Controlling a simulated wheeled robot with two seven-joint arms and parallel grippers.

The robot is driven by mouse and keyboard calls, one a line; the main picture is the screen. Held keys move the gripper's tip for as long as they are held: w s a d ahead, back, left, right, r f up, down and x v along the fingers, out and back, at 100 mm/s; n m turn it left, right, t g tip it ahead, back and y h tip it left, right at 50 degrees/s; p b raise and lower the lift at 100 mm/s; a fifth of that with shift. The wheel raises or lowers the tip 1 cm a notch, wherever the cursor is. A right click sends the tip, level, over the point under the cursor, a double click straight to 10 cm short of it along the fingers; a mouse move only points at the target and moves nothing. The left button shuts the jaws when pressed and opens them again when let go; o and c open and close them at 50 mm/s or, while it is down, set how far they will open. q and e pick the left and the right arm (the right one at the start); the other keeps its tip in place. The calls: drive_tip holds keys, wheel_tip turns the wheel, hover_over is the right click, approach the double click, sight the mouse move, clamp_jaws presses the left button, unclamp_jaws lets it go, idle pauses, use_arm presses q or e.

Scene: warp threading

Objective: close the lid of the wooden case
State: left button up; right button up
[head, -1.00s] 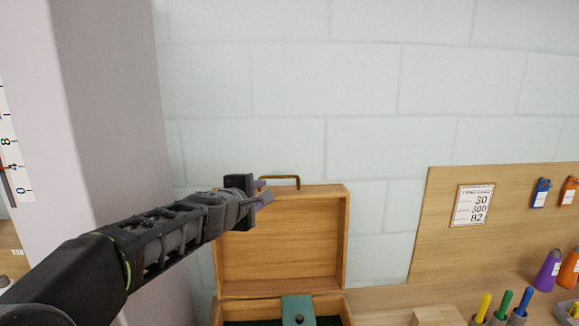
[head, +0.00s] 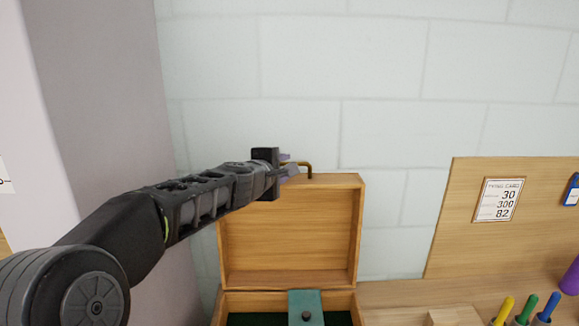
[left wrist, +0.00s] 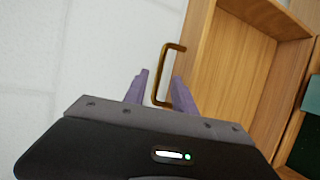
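The wooden case (head: 262,300) stands at the bottom of the head view. Its lid (head: 290,238) is raised upright, its inside facing me. A brass handle (head: 307,166) sticks up from the lid's top edge. My left gripper (head: 288,170) is at the left part of this handle. In the left wrist view its two purple fingers (left wrist: 160,90) are apart, with the handle (left wrist: 157,78) between them in the picture. The handle's end passes close to the right finger; I cannot tell if they touch. The lid (left wrist: 228,60) lies to the right there. My right gripper is not in view.
A teal piece with a dark knob (head: 305,308) sits in the case. A wooden board (head: 450,240) with a printed card (head: 498,200) stands at right. Yellow, green and blue pens (head: 527,308) and a wooden block (head: 455,315) are in front of it. A pale wall is behind.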

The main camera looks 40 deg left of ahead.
use_arm(q)
drive_tip(key=x, duration=0.5)
clamp_jaws()
idle(1.4)
